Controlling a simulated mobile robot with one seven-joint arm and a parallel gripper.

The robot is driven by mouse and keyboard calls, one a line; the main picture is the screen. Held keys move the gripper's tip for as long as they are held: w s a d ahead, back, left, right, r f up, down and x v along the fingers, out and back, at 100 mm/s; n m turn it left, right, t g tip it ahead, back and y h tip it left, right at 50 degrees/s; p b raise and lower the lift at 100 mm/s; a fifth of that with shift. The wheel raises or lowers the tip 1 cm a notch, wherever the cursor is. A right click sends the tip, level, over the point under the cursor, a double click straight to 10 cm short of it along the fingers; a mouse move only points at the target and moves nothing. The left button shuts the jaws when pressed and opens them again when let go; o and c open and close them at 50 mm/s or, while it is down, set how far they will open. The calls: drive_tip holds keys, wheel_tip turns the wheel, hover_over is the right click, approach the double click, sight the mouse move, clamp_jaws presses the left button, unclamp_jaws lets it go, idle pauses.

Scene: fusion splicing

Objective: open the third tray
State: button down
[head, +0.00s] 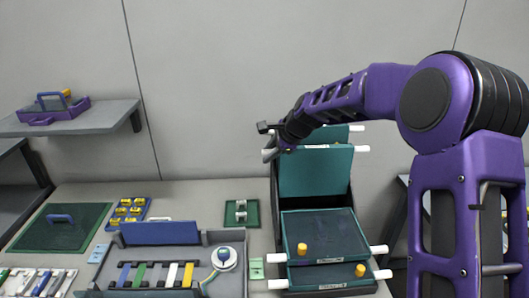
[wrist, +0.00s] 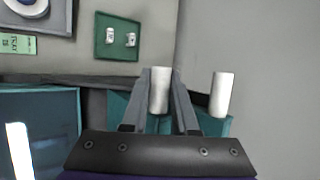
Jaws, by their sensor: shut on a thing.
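A stack of teal trays with white side pegs stands right of centre in the head view. Two lower trays lie flat, one over the other: the upper flat tray (head: 330,228) and the lower flat tray (head: 330,276). Above them a front raised tray (head: 315,172) stands nearly upright, with another raised tray (head: 328,135) behind it. My gripper (head: 269,150) is at the upper left of the raised trays. In the wrist view its fingers (wrist: 159,95) are shut on a white peg (wrist: 159,88). A second white peg (wrist: 221,95) is beside it. No tray numbers are readable.
A grey workstation (head: 160,233) with coloured strips is left of the stack. A small green plate (head: 242,213) lies behind it. Yellow knobs (head: 302,249) are at the flat trays' fronts. A shelf (head: 70,122) holds a purple case. The wall is close behind.

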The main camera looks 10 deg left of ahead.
drive_tip(key=shift+w, duration=0.15)
idle(0.4)
drive_tip(key=c, duration=1)
unclamp_jaws()
drive_tip(key=shift+r, duration=0.1)
drive_tip(key=v, duration=1.7)
drive_tip(key=shift+w+d+r, duration=0.1)
drive_tip(key=shift+w, duration=0.05)
